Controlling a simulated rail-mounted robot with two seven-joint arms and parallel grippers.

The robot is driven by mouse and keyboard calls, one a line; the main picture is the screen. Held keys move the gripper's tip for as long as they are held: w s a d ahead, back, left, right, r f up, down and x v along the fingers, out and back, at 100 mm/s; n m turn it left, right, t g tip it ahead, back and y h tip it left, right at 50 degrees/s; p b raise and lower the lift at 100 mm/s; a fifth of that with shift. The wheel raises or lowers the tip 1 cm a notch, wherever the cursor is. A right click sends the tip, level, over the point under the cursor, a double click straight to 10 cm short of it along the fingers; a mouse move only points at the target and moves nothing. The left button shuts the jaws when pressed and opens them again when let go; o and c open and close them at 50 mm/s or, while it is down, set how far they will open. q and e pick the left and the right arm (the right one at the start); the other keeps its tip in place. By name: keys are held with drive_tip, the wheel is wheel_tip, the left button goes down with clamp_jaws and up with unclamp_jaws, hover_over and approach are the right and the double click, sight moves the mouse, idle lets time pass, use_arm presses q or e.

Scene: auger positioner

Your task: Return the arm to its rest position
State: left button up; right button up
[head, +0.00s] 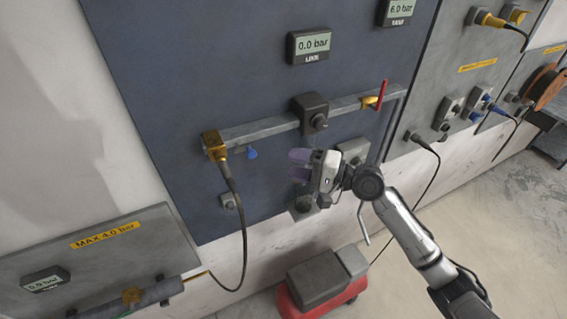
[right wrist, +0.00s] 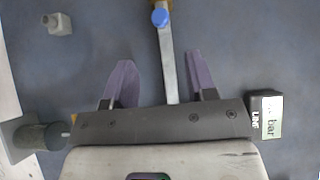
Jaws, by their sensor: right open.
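My right gripper (head: 300,165) is in front of the dark wall panel, just below the horizontal grey pipe. Its arm comes in from the lower right of the head view. In the right wrist view the two purple fingers of my right gripper (right wrist: 161,82) stand well apart with nothing between them touching either one. The grey pipe (right wrist: 168,60) shows behind the gap, with a blue knob (right wrist: 160,17) at its far end. My left gripper does not show in either view.
The pipe (head: 260,130) carries a brass fitting (head: 214,145), a dark block (head: 311,113) and a red-handled valve (head: 382,95). A "0.0 bar" LINE display (head: 310,45) hangs above. A red compressor (head: 322,284) stands on the floor below. Black hoses hang nearby. Open floor lies at right.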

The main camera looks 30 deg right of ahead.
drive_tip(key=shift+s+d, duration=0.2)
drive_tip(key=shift+s, duration=0.05)
idle(0.5)
